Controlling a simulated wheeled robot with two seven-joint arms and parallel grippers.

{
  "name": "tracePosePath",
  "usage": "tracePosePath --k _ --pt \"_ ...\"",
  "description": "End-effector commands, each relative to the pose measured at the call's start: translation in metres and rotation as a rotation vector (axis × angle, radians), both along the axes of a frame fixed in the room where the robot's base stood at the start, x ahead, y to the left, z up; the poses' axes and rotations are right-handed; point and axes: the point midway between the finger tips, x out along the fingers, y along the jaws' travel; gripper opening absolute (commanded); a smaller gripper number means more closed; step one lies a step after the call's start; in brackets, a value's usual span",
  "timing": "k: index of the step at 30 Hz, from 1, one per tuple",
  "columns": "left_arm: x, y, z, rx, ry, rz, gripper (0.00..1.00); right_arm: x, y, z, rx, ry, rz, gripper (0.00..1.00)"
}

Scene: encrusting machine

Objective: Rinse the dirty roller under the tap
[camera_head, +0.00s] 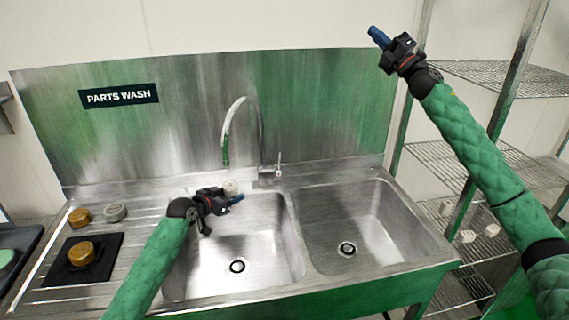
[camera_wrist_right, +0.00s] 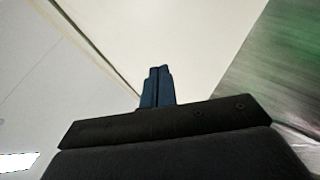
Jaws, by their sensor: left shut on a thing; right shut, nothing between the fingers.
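My left gripper (camera_head: 236,199) is over the left basin (camera_head: 215,262), below the tap spout. It is shut on a small pale roller (camera_head: 231,187), which shows just behind the blue fingertips and is partly hidden by the gripper. The tap (camera_head: 260,130) is a curved metal spout with a small lever (camera_head: 279,165) at its right. I cannot make out any running water. My right gripper (camera_head: 378,35) is raised high at the upper right, shut and empty. In the right wrist view its blue fingers (camera_wrist_right: 157,86) are together.
Two amber rollers (camera_head: 79,217) (camera_head: 82,251) and a grey one (camera_head: 116,211) stand on the ribbed drainboard at left, one amber on a black mat (camera_head: 108,262). The right basin (camera_head: 365,225) is empty. Wire shelves (camera_head: 485,75) stand at right, near my right arm.

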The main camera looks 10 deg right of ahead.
Motion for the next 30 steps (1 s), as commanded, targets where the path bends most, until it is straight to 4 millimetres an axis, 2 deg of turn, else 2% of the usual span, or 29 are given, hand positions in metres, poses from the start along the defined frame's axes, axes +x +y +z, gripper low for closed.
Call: tracePosePath --k 1,6,15,22,30 --pt "0.0 0.0 0.0 -0.001 -0.001 0.0 0.2 0.007 0.007 -0.023 0.002 0.028 0.005 0.0" --pt "0.0 0.0 0.0 -0.001 -0.001 0.0 0.2 0.025 0.031 -0.091 0.002 0.11 0.018 0.0" --pt "0.0 0.0 0.001 -0.001 -0.001 0.0 0.2 0.041 0.077 -0.214 0.002 0.254 0.045 0.0" --pt "0.0 0.0 0.0 -0.001 -0.001 0.0 0.2 0.039 0.114 -0.308 0.001 0.359 0.066 0.0" --pt "0.0 0.0 0.001 -0.001 -0.001 0.0 0.2 0.024 0.157 -0.412 -0.001 0.476 0.093 0.0"
